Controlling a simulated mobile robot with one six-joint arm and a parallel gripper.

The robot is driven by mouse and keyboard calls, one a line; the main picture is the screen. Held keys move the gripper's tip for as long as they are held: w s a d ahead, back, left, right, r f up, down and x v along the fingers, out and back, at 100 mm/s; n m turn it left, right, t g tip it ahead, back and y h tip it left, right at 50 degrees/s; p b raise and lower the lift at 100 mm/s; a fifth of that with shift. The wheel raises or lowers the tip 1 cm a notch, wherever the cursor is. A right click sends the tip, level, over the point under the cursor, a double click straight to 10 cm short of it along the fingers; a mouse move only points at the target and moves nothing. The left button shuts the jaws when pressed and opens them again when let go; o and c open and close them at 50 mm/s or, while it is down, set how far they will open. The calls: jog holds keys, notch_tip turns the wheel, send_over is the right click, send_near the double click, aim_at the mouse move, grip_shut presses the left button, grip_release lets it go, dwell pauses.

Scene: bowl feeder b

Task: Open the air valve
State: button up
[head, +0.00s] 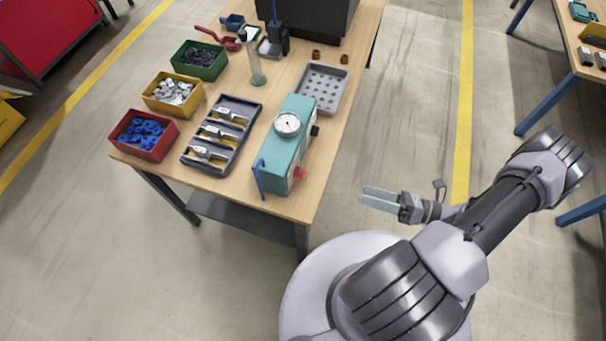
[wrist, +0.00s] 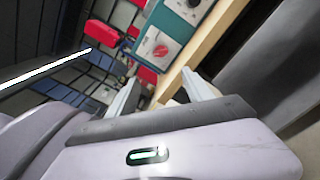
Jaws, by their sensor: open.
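A teal box (head: 283,155) with a round white dial gauge (head: 287,124) stands at the right front of the wooden table in the head view. A red knob (head: 299,174) and a black knob (head: 314,131) stick out of its right side; a blue lever (head: 259,178) is at its front end. In the wrist view, the red knob (wrist: 161,50) sits on a pale panel, with the black knob (wrist: 194,3) above it. I cannot tell which part is the air valve. My gripper (head: 364,196) is open and empty, off the table's right edge, apart from the box.
A grey tray (head: 256,108) with compartments lies left of the box, and a perforated tray (head: 340,79) lies behind it. Red (head: 122,123), yellow (head: 148,89) and green (head: 181,58) bins line the left side. The floor right of the table (head: 318,196) is clear around my gripper.

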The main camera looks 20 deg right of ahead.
aim_at(300, 173)
jog(key=b+x, duration=0.2)
jog(key=x, duration=1.5)
jog(key=shift+w+a, duration=0.15)
jog(key=shift+w, duration=0.1)
grip_shut()
jog(key=shift+m, duration=0.3)
